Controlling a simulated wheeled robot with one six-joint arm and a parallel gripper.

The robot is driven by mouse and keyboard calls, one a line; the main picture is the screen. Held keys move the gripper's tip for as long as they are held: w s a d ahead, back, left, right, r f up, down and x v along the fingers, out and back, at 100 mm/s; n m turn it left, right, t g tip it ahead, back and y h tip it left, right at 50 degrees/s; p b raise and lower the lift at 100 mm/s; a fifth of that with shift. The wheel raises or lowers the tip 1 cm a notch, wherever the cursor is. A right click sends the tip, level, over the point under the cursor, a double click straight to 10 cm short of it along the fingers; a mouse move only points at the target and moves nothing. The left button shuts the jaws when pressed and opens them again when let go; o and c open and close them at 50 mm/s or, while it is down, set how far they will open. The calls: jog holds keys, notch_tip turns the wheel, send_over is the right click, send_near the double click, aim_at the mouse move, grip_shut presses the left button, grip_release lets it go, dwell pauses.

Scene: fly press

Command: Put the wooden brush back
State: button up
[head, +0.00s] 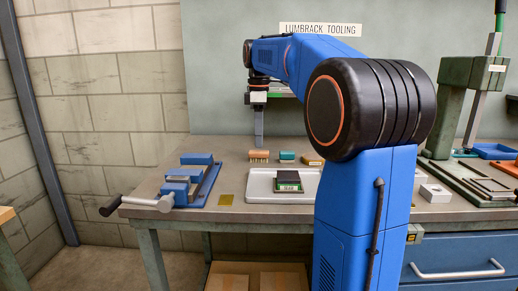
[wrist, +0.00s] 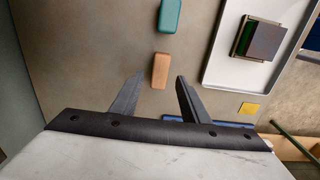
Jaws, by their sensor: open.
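The wooden brush (head: 259,155) stands on the bench, tan block up and pale bristles down. In the wrist view the brush (wrist: 161,68) shows from above as a plain tan block. My gripper (head: 259,142) points straight down over the brush in the head view. In the wrist view my gripper (wrist: 160,80) is open and empty, its two fingers spread to either side of the brush's near end. I cannot tell the exact height of the fingertips above it.
A teal block (head: 287,156) and another brown block (head: 312,159) stand right of the brush. A white tray (head: 260,190) holds a dark stacked piece (head: 288,181). A brass plate (head: 226,199) and blue vise (head: 190,180) lie left. The green press (head: 450,120) stands far right.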

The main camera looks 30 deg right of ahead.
aim_at(259, 151)
notch_tip(259, 151, up, 6)
dwell(0.4)
dwell(0.4)
